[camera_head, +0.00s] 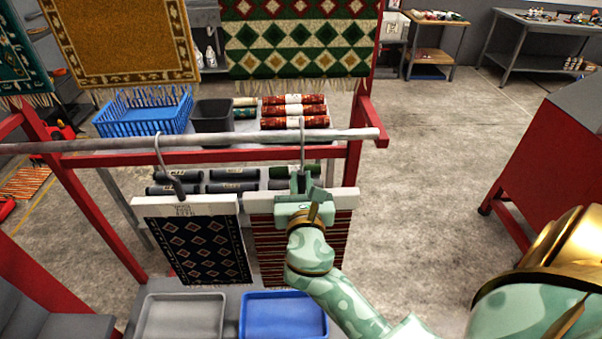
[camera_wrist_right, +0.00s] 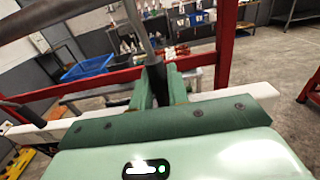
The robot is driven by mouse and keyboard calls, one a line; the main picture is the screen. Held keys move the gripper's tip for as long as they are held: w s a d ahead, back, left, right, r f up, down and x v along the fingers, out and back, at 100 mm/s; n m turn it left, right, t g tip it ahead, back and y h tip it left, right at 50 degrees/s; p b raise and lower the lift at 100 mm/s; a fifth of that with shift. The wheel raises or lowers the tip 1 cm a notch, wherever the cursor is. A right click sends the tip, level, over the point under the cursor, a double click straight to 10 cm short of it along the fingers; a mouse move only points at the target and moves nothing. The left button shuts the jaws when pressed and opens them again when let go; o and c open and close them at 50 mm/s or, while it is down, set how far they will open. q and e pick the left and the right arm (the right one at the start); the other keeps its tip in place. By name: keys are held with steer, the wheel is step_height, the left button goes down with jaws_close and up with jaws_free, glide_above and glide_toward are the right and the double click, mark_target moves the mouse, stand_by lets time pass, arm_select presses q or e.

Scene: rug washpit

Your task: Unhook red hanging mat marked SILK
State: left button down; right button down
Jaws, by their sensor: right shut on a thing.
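A red striped mat (camera_head: 270,250) hangs from a white hanger bar (camera_head: 346,200), which also shows in the wrist view (camera_wrist_right: 245,91). Its hook (camera_head: 302,135) rises to the grey rail (camera_head: 240,141), and the curved top shows just above the rail. My right gripper (camera_head: 302,183) is in front of the bar, shut on the dark grip of the hanger's hook stem (camera_wrist_right: 155,78). My gripper and arm cover part of the mat, and no SILK marking is readable. My left gripper is not in view.
A dark patterned mat (camera_head: 195,250) hangs close on the left by its own hook (camera_head: 162,155). Below are a grey tray (camera_head: 150,322) and a blue tray (camera_head: 284,295). Rolled rugs (camera_head: 295,111) lie behind the rail. Open floor (camera_head: 430,150) is at the right, before a red cabinet (camera_head: 555,150).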

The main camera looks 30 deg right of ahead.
steer(key=v, duration=1.1)
steer(key=shift+s, duration=0.2)
steer(key=shift+a, duration=0.15)
stand_by(0.6)
